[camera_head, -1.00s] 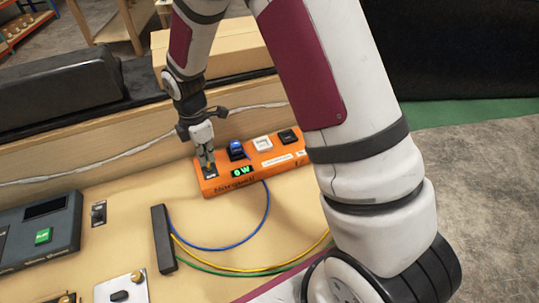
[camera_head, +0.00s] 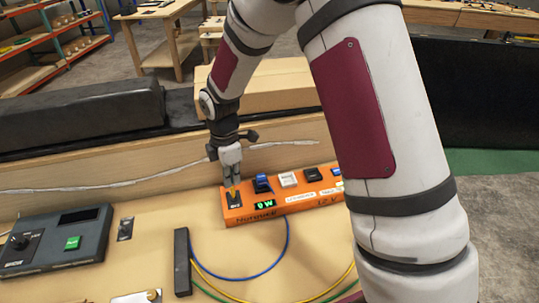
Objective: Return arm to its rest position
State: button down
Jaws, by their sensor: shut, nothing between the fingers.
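My arm comes in from the right and reaches over the back of the console table. My gripper (camera_head: 232,187) is shut and empty, pointing down at the left end of the orange power strip (camera_head: 298,200). Its tips are at or just above the black switch (camera_head: 234,196) there; I cannot tell whether they touch. The strip carries a blue switch (camera_head: 262,184), a white switch (camera_head: 288,179) and a black switch (camera_head: 312,173). Its green display (camera_head: 265,205) reads "0 W".
A dark console box (camera_head: 55,247) with a green button (camera_head: 73,243) sits at the left. A black bar (camera_head: 182,262) with blue, yellow and green wires lies in the middle. A wooden ledge (camera_head: 90,176) with a white cable runs behind. Cardboard boxes (camera_head: 285,85) stand beyond it.

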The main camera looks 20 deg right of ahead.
jog(key=s+d+r+m+t, duration=0.1)
jog(key=s+d+r+m, duration=0.25)
jog(key=r, duration=0.55)
jog(key=s+d+r+m+t, duration=0.1)
jog(key=s+d+r+m, duration=0.3)
jog(key=r, duration=0.5)
jog(key=s+d+r+m+t, duration=0.1)
jog(key=s+r+m, duration=0.3)
jog(key=s, duration=0.5)
jog(key=s+d+r+m+t, duration=0.1)
jog(key=s+r+m, duration=0.3)
jog(key=s+m, duration=0.4)
jog(key=shift+s+d+t, duration=0.4)
jog(key=shift+s+t, duration=0.1)
jog(key=shift+s, duration=0.4)
jog(key=shift+r, duration=0.1)
